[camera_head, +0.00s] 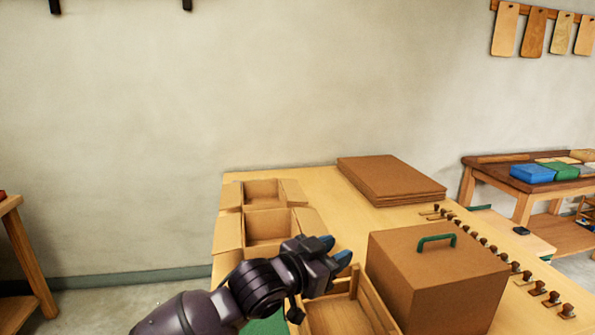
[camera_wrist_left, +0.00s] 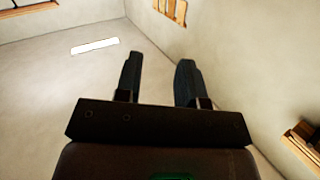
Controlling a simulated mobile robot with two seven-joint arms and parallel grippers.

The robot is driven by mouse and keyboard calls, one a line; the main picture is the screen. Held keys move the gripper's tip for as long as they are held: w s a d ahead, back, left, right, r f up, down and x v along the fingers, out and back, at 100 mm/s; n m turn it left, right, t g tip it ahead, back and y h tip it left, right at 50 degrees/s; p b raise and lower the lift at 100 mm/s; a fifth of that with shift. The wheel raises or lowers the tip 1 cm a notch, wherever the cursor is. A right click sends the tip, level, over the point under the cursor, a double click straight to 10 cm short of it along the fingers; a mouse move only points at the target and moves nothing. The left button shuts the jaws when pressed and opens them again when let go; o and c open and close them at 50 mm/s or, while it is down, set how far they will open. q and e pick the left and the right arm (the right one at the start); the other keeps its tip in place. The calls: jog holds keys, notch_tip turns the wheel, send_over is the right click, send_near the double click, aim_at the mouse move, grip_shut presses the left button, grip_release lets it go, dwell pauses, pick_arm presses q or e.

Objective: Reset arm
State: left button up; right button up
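My left gripper (camera_head: 336,253) comes in from the lower left in the head view, dark with blue fingertips. It is above the near part of the wooden table, over a wooden crate and left of a closed brown box. In the left wrist view my left gripper (camera_wrist_left: 158,80) shows two fingers clearly apart with nothing between them. My right gripper is in neither view.
On the table (camera_head: 318,185) are open cardboard boxes (camera_head: 268,225), stacked flat cardboard (camera_head: 392,180), a brown box (camera_head: 430,270) with a green handle, a wooden crate (camera_head: 345,315) and a row of stamp-like items (camera_head: 492,251). A side table (camera_head: 485,172) holds coloured stacks.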

pick_arm(q)
jog(key=s+a+f+n+t+y, duration=0.2)
jog(key=a+f+n+t+y, duration=0.15)
jog(key=a+f, duration=0.6)
jog(key=s+a+f+n+t+y, duration=0.2)
jog(key=a+f+n+y, duration=0.15)
jog(key=a+f, duration=0.6)
jog(key=s+a+f+n+g+y, duration=0.2)
jog(key=s+a+f+y, duration=0.1)
jog(key=s+a+f, duration=0.4)
jog(key=s+a+f+n+g+y, duration=0.2)
jog(key=s+a+f, duration=0.6)
jog(key=s, duration=0.5)
jog(key=shift+s+f+g+y, duration=0.35)
jog(key=shift+f+y, duration=0.1)
jog(key=shift+y, duration=0.15)
jog(key=shift+d, duration=0.1)
